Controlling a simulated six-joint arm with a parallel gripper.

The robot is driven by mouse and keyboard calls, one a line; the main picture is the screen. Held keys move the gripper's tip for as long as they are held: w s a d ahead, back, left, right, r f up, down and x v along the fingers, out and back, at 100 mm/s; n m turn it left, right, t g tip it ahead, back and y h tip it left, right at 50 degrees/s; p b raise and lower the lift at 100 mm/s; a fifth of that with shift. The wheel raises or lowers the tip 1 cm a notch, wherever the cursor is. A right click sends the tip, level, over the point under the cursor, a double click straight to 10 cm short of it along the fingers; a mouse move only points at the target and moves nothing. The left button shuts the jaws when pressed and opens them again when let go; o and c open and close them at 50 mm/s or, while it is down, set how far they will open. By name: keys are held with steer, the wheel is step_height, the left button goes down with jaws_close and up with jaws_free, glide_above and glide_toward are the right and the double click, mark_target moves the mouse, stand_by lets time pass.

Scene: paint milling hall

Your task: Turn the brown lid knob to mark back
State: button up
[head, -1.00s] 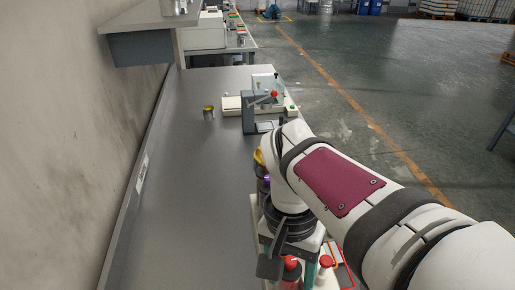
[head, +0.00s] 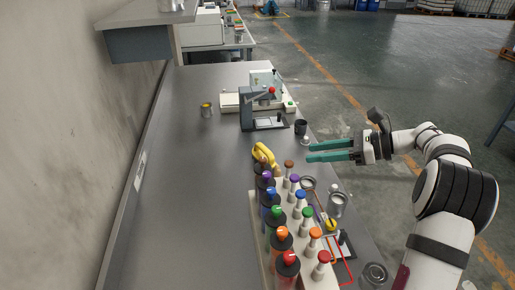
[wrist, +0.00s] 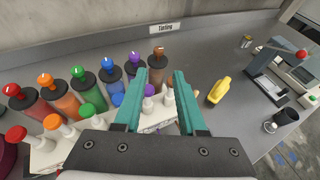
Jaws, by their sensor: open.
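The brown lid knob (wrist: 159,51) sits on a dark lid at the far end of a row of jars with coloured knobs. In the wrist view the brown knob shows between and beyond the fingertips (wrist: 161,73).
A white rack (head: 258,239) holds the jars beside a row of bottles with coloured caps.

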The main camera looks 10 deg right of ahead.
mark_target(265, 159)
steer(key=x, duration=1.5)
steer(key=shift+s+f, duration=0.1)
jaws_close()
